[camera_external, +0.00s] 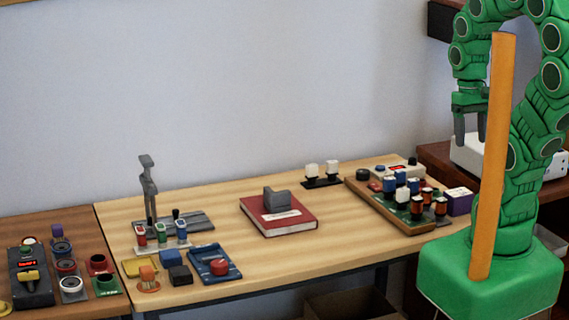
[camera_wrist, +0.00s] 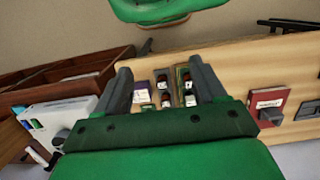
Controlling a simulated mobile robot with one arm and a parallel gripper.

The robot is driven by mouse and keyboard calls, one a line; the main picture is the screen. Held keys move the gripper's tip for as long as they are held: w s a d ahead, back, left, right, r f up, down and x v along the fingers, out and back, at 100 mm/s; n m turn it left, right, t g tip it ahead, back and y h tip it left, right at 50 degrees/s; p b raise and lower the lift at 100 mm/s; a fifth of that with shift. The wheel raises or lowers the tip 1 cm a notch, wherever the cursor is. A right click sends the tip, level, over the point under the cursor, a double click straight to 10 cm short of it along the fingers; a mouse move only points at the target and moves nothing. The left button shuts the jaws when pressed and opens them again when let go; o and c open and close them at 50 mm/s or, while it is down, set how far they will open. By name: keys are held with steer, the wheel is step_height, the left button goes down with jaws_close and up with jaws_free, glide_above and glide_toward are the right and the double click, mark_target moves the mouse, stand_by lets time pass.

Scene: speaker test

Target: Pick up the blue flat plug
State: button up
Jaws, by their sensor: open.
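Several blue things are in the external view, and I cannot tell for sure which is the blue flat plug. A small blue block (camera_external: 171,257) lies at the front left of the table, next to a dark block (camera_external: 180,275) and a blue tray (camera_external: 207,252) with a red knob. Blue cylinders (camera_external: 389,184) stand on the component board (camera_external: 365,198) at the right. My gripper (camera_external: 470,124) is open and empty, high up beyond the table's right end, apart from everything. In the wrist view my gripper (camera_wrist: 163,88) shows its fingers spread, with the component board between them in the distance.
A red book (camera_external: 290,224) with a grey block on it lies mid-table. A lever stand (camera_external: 150,190) rises at the left. An orange post (camera_external: 494,150) stands in front of my arm. A white box (camera_external: 470,155) is on the right side table. Bare wood surrounds the book.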

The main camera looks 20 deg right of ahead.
mark_target(181, 230)
steer(key=w+a+m+g+y, duration=0.15)
steer(key=w+a+y, duration=0.35)
steer(key=a, duration=1.1)
steer(key=w+a+m+y, duration=0.2)
steer(key=w+a+y, duration=0.2)
steer(key=w+a, duration=0.75)
steer(key=w+a+m+g+y, duration=0.15)
steer(key=a+y, duration=0.25)
steer(key=a, duration=1.5)
steer(key=w+a+f+m+t+y, duration=0.2)
steer(key=w+a+f+m, duration=0.5)
steer(key=a+f, duration=0.2)
steer(key=w+a+f+m+t, duration=0.1)
steer(key=f+m, duration=0.1)
steer(key=f, duration=0.3)
steer(key=w+a+f+m+t+h, duration=0.1)
steer(key=f+m, duration=0.1)
steer(key=f, duration=0.3)
steer(key=w+a+f+m, duration=0.2)
steer(key=f, duration=0.3)
steer(key=shift+t+h, duration=0.3)
steer(key=shift+t, duration=0.1)
steer(key=shift+w+x, duration=0.2)
steer(key=shift+x, duration=1.7)
steer(key=shift+w+x, duration=0.2)
steer(key=shift+x, duration=1.75)
steer(key=c, duration=1)
steer(key=shift+c, duration=0.2)
